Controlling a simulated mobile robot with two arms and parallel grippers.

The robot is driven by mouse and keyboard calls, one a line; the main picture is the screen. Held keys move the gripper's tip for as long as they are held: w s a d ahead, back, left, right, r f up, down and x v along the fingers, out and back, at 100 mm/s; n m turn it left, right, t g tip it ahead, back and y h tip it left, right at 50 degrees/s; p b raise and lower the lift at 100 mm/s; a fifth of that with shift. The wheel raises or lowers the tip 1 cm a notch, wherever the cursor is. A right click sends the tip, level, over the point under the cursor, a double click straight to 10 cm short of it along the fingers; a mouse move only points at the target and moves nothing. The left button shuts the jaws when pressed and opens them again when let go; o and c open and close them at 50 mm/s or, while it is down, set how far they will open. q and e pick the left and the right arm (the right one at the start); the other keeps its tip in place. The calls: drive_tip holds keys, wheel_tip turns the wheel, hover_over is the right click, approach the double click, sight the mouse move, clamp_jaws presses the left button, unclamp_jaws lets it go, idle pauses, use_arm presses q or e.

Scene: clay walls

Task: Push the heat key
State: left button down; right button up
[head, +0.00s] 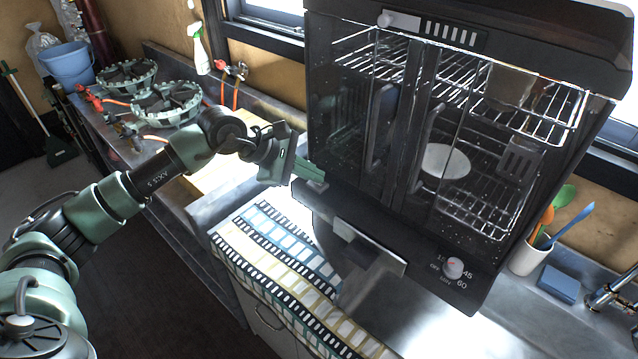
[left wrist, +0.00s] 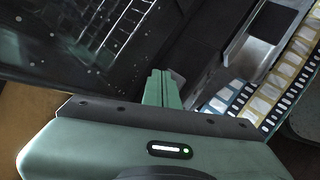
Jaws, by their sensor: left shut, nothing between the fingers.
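A dark glass-doored cabinet oven (head: 462,20) stands on the counter. On its lower front strip is a small pale block (head: 345,228); I cannot tell whether this is the heat key. A dial (head: 453,268) with numbers around it sits further right on the strip. My left gripper (head: 316,175) is shut and empty, its green fingers pointing at the oven's lower left front corner. In the left wrist view the shut fingers (left wrist: 160,77) are close to the dark oven front, with a small grey part just behind the tips; contact cannot be told. My right gripper is not in view.
A striped, patterned cloth (head: 285,265) lies over the counter edge below the oven. A grey metal piece (head: 372,278) juts out below the strip. Burners (head: 168,100) stand left, a utensil cup (head: 528,258) right. The floor at front left is clear.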

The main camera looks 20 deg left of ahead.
sight(313, 184)
use_arm(q)
drive_tip(key=shift+f, duration=0.15)
idle(0.3)
drive_tip(key=shift+r, duration=0.8)
drive_tip(key=shift+r+p, duration=1.15)
drive_tip(key=shift+r, duration=1.85)
